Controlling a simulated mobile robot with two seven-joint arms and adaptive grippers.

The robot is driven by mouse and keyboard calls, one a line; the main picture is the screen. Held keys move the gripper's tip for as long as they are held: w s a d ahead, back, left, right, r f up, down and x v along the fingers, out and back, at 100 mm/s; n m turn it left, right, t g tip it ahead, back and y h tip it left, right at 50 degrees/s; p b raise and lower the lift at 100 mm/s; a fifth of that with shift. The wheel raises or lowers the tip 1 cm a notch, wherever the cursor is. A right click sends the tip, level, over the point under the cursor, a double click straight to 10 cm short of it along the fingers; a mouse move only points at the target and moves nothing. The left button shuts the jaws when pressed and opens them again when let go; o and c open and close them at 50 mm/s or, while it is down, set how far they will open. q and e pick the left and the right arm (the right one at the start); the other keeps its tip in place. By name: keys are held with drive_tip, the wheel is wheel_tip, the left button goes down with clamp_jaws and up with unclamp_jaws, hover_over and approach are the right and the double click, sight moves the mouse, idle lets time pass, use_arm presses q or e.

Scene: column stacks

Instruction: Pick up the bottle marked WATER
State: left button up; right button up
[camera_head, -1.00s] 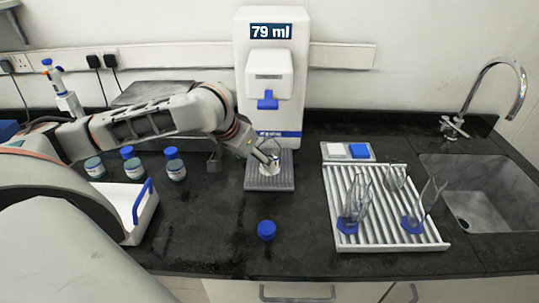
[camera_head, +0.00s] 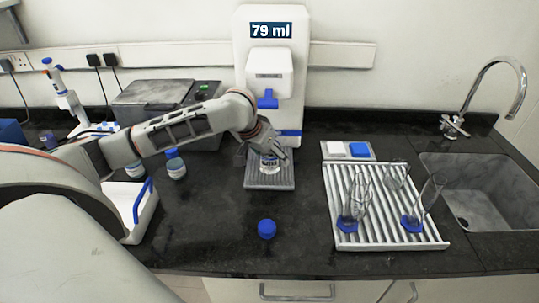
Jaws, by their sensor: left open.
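A small clear bottle with a pale label (camera_head: 269,164) stands upright on the grey ridged tray of the dispenser; I cannot read its label. My left gripper (camera_head: 277,154) is open at the bottle's upper part, and its fingers partly cover it; I cannot tell whether they touch it. Blue-capped bottles stand at the left, one (camera_head: 175,166) in plain view and another (camera_head: 135,170) partly behind my left arm. Their labels are too small to read. My right gripper is not in view.
The white dispenser (camera_head: 268,118) reads 79 ml. A loose blue cap (camera_head: 267,229) lies on the black worktop in front of the tray. A drying rack (camera_head: 387,232) with glassware and a sink (camera_head: 478,192) are on the right. A white tray (camera_head: 148,213) with a blue handle is at left.

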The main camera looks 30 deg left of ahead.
use_arm(q)
drive_tip(key=c, duration=1.4)
drive_tip(key=shift+c, duration=0.7)
drive_tip(key=shift+r, duration=0.2)
